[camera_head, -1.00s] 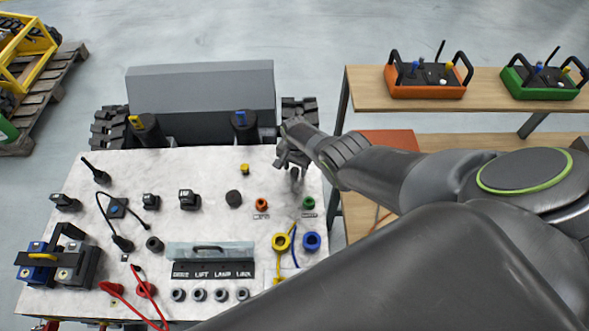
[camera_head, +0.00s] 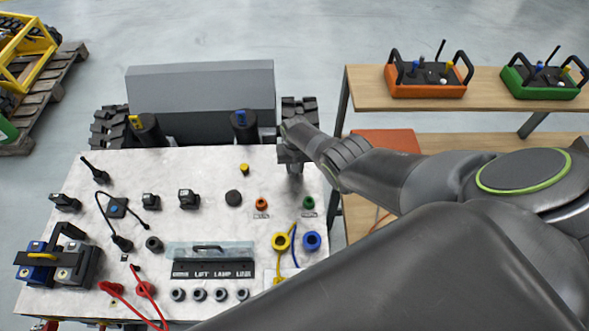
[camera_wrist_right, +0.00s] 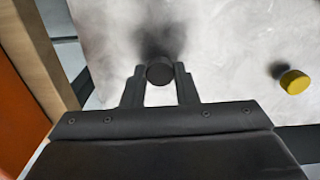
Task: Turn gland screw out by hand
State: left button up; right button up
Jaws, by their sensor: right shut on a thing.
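In the right wrist view, a dark round cap, which I take to be the gland screw (camera_wrist_right: 159,71), sits between the fingertips of my right gripper (camera_wrist_right: 160,80). The gripper is shut on it, over the pale panel. In the head view my right gripper (camera_head: 292,168) is at the panel's upper right edge and hides the screw. Whether the screw is still threaded in its seat cannot be told. My left gripper is not in view.
A small yellow knob (camera_head: 244,168) stands left of the gripper and shows in the wrist view (camera_wrist_right: 294,82). Orange (camera_head: 261,204) and green (camera_head: 308,202) fittings lie nearer on the marbled panel (camera_head: 215,225). A wooden bench (camera_head: 365,95) with orange (camera_head: 428,90) and green (camera_head: 540,90) controllers stands right.

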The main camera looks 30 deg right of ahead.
jog(key=n, duration=0.3)
dwell(0.4)
jog(key=n, duration=1)
jog(key=shift+b, duration=0.3)
jog(key=n, duration=0.5)
jog(key=shift+f, duration=0.1)
jog(key=n, duration=0.4)
jog(key=shift+s+n, duration=0.1)
jog(key=shift+n, duration=0.2)
